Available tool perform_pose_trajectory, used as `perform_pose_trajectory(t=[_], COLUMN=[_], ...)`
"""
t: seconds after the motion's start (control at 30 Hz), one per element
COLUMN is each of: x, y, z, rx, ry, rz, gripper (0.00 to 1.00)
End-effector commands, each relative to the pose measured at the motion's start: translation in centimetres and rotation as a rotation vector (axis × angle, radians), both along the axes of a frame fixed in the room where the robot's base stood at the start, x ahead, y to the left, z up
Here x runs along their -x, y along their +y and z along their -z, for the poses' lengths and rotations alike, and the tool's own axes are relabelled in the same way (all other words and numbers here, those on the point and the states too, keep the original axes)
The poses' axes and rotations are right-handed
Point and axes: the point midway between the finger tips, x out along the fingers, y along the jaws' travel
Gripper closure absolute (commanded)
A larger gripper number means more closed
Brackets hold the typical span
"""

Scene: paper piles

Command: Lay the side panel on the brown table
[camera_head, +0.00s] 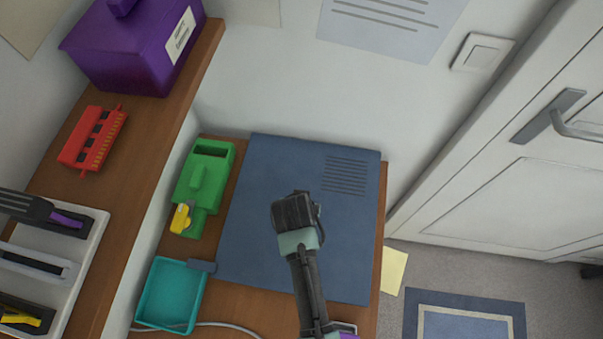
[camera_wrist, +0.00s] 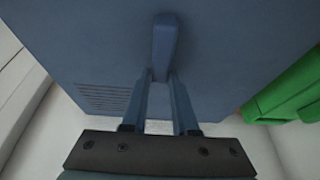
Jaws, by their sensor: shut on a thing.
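The side panel (camera_head: 260,210) is a flat dark-blue sheet with a block of vent slots near its far right corner. It lies flat over the brown table (camera_head: 228,309); I cannot tell whether it rests on the top or hangs just above it. My gripper is over the panel's middle right in the head view, its fingertips hidden there by my wrist. In the wrist view my gripper (camera_wrist: 161,78) is shut on a raised blue handle (camera_wrist: 164,45) of the panel (camera_wrist: 230,50).
A green device (camera_head: 197,192) with a yellow part and a teal tray (camera_head: 171,295) stand left of the panel. A raised brown shelf (camera_head: 150,150) holds a purple box (camera_head: 132,45), a red object (camera_head: 93,138) and a white tray (camera_head: 84,262). Wall and door (camera_head: 510,200) bound the far and right sides.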

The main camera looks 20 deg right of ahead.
Motion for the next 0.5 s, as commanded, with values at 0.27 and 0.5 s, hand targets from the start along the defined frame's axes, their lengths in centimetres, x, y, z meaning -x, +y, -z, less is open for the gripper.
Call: perform_pose_trajectory(t=[0.27, 0.5], x=[-0.15, -0.05], y=[0.02, 0.02], z=[-0.13, 0.11], rx=[0.001, 0.000], ry=[-0.005, -0.002], rz=[-0.001, 0.000], gripper=[1.00, 0.43])
